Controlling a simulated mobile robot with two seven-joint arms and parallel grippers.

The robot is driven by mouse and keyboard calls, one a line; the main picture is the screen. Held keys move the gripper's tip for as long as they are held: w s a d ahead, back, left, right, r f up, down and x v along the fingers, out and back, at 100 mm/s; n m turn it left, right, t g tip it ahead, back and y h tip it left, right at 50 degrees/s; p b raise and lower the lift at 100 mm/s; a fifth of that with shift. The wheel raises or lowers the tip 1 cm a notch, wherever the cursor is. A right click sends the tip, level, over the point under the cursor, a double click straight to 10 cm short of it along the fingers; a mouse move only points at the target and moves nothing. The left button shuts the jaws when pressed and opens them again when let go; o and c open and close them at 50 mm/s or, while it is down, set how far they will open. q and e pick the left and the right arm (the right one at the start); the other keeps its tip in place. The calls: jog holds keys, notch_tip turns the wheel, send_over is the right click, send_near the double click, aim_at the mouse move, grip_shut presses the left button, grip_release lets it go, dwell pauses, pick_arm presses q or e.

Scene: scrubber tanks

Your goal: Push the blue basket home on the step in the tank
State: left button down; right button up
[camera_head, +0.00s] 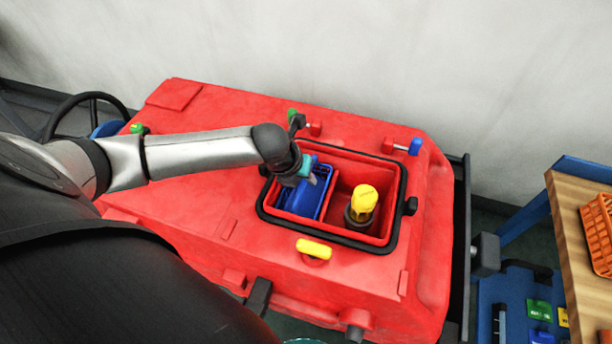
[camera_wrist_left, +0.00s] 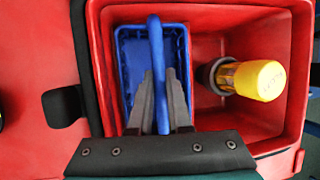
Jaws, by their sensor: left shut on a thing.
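The blue basket (camera_head: 322,195) sits in the left part of the open red tank (camera_head: 342,163), inside the black-rimmed opening. In the left wrist view the blue basket (camera_wrist_left: 128,62) lies against the left side of the tank (camera_wrist_left: 240,24), and its upright blue handle (camera_wrist_left: 156,40) runs between my fingers. My left gripper (camera_head: 297,180) reaches down over the basket and is shut on that handle; the left wrist view shows its two fingers (camera_wrist_left: 161,98) on either side. The step under the basket is hidden. My right gripper is not in view.
A yellow-capped part (camera_head: 364,199) stands in a dark collar in the tank's right half, close to the basket. A yellow handle (camera_head: 314,248) lies in front of the opening. A wooden bench (camera_head: 580,235) with an orange basket (camera_head: 599,236) stands at the right.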

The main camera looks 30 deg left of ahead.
pick_arm(q)
jog(key=c, duration=0.8)
grip_release()
jog(key=shift+o, duration=0.5)
jog(key=o, duration=0.4)
jog(key=shift+p+v, duration=2.2)
jog(key=shift+p, duration=0.6)
jog(key=shift+r, duration=0.1)
